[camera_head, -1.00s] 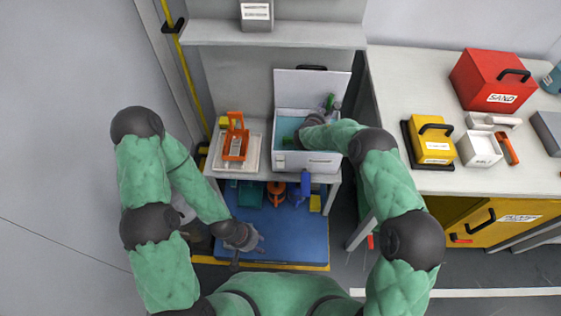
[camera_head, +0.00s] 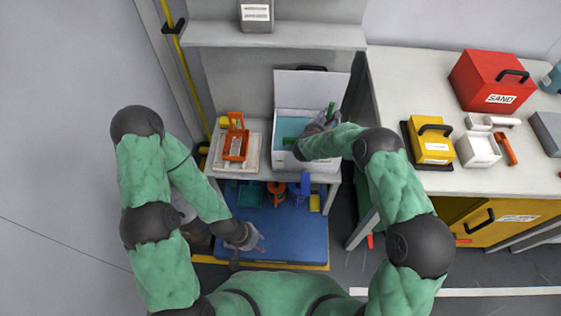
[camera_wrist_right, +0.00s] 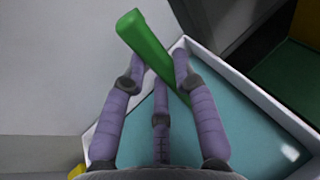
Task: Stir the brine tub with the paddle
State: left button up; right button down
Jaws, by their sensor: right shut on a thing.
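The brine tub (camera_head: 326,165) is a white open box with teal liquid, standing on the small bench with its lid raised behind. My right gripper (camera_head: 322,122) is over the tub's right back part, shut on the paddle (camera_head: 331,108). In the right wrist view the green paddle (camera_wrist_right: 146,42) lies tilted between the fingers of my right gripper (camera_wrist_right: 160,75). Its lower end is hidden by a finger, so I cannot tell how deep it reaches. A green piece (camera_head: 288,141) shows at the tub's left. My left gripper (camera_head: 258,246) is empty, fingers spread, over the blue platform.
An orange-framed device (camera_head: 236,145) stands on a pale tray left of the tub. Coloured tools (camera_head: 277,190) are under the bench. The right table holds a red SAND box (camera_head: 490,80), a yellow box (camera_head: 432,140) and a white container (camera_head: 482,150).

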notch_tip(320, 180, up, 13)
jog(key=p, duration=0.5)
jog(key=shift+p, duration=0.4)
dwell(0.5)
dwell(1.5)
jog(key=s+d+r, duration=0.1)
jog(key=s+r, duration=0.2)
jog(key=s, duration=0.3)
jog(key=s+d+r+y, duration=0.1)
jog(key=s+d+r, duration=0.1)
jog(key=s, duration=0.5)
jog(key=s+d+r+n, duration=0.1)
jog(key=s+r, duration=0.4)
jog(key=s, duration=0.2)
jog(key=shift+s+d+t+p, duration=0.2)
jog(key=shift+d+t+p, duration=0.1)
jog(key=shift+d+p, duration=0.1)
